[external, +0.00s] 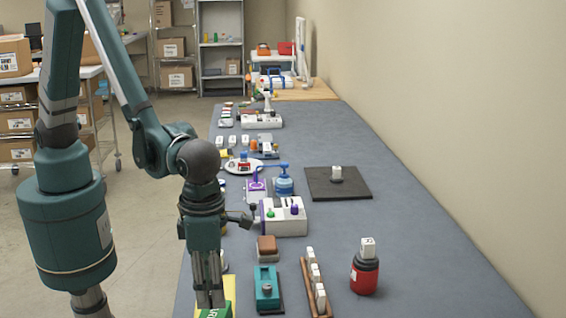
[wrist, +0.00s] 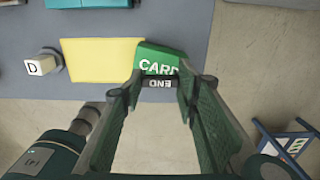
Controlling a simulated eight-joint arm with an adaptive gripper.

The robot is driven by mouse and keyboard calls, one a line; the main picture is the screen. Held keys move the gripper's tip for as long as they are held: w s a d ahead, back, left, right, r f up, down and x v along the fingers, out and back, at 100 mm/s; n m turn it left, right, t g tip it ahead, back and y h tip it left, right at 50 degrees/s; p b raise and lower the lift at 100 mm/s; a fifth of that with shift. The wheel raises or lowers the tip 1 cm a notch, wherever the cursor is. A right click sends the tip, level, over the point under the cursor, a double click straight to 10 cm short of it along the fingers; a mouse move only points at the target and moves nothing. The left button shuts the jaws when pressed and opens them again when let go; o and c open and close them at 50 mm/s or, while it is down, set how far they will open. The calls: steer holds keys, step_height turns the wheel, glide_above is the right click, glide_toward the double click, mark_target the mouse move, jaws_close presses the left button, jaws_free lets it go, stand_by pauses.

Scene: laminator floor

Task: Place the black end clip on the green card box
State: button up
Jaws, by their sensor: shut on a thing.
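My gripper (wrist: 158,85) is shut on the black end clip (wrist: 158,83), which shows END upside down between the fingertips in the wrist view. The green card box (wrist: 158,58), lettered CARD, lies just beyond the clip, beside a yellow sheet (wrist: 100,61). The clip overlaps the box's near edge in this view; I cannot tell whether they touch. In the external view my gripper (external: 210,298) points down at the table's near left edge, over the green card box (external: 214,313), which is mostly cut off by the frame. The clip cannot be made out there.
A white D block (wrist: 41,65) sits left of the yellow sheet. A teal device (external: 267,287), a wooden rack (external: 318,292) of white blocks and a red bottle (external: 364,277) stand to the right. A white machine (external: 283,217) is farther back. Floor lies beyond the table edge.

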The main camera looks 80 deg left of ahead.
steer(key=shift+f, duration=1.3)
steer(key=shift+f, duration=0.15)
steer(key=o, duration=0.7)
steer(key=shift+r, duration=6.15)
